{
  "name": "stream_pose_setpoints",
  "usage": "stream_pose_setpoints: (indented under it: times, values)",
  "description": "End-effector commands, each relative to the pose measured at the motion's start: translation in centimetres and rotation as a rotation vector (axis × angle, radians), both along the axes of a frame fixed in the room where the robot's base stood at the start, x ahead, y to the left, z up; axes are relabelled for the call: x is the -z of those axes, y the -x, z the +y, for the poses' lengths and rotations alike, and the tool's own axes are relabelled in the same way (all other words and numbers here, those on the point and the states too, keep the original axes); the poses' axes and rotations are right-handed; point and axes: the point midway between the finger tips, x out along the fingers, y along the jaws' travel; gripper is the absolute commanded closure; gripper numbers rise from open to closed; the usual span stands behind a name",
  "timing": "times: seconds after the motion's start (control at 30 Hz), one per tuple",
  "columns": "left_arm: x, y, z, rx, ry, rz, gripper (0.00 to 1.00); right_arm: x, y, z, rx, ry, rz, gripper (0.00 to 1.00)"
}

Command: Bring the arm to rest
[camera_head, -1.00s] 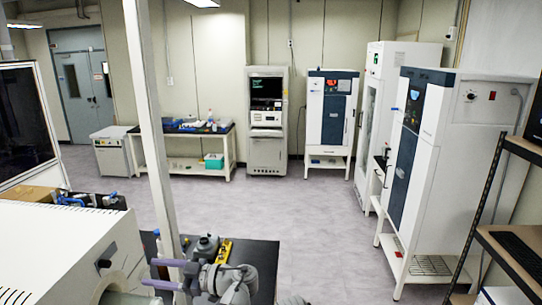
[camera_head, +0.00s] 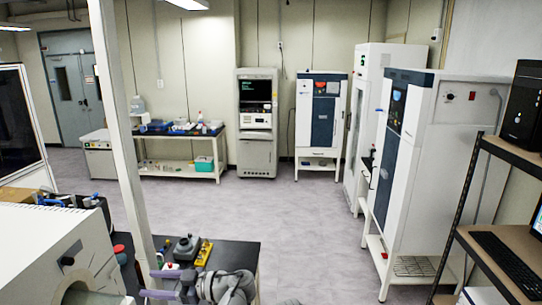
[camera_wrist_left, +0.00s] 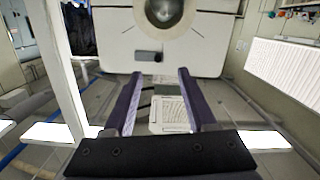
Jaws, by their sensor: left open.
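My left arm comes in at the bottom of the head view, with its grey wrist low in front of the black-topped bench. My left gripper (camera_head: 158,283) points left, its two purple fingers apart with nothing seen between them. In the left wrist view the gripper (camera_wrist_left: 160,74) is open and empty, and the white machine with a round port (camera_wrist_left: 150,45) stands beyond the fingertips. That white machine (camera_head: 40,245) is also at the lower left of the head view. My right gripper is not in view.
A white post (camera_head: 122,130) rises close by the left arm. The black bench (camera_head: 228,258) bears a grey device (camera_head: 187,248) and a yellow item (camera_head: 204,252). Tall white cabinets (camera_head: 410,160) and a shelf rack (camera_head: 500,255) stand at right. The middle floor is clear.

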Motion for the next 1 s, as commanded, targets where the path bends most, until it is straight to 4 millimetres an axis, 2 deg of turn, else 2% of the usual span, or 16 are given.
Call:
stream_pose_setpoints:
  times: [0.27, 0.47, 0.53, 0.67, 0.7, 0.8, 0.9, 1.0]
  values:
    - [6.0, 0.7, -1.1, 0.058, 0.14, 0.234, 0.43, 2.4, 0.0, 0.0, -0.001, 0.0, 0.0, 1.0]
    - [12.6, 1.7, -3.2, 0.17, 0.303, 0.512, 0.43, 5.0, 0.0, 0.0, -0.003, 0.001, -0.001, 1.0]
    - [15.8, 2.3, -4.4, 0.24, 0.374, 0.641, 0.43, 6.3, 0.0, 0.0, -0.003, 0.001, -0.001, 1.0]
    - [22.9, 4.0, -8.1, 0.456, 0.535, 0.94, 0.43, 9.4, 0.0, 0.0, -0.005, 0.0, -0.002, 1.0]
    - [25.2, 4.6, -9.6, 0.546, 0.584, 1.038, 0.43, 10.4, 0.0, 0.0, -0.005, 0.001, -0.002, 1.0]
    - [29.7, 6.3, -13.5, 0.789, 0.681, 1.248, 0.43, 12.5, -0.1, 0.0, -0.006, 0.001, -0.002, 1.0]
    - [32.8, 7.9, -16.9, 1.024, 0.74, 1.399, 0.43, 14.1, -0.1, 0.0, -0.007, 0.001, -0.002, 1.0]
    - [34.6, 9.1, -19.7, 1.22, 0.768, 1.495, 0.43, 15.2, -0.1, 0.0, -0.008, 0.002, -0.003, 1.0]
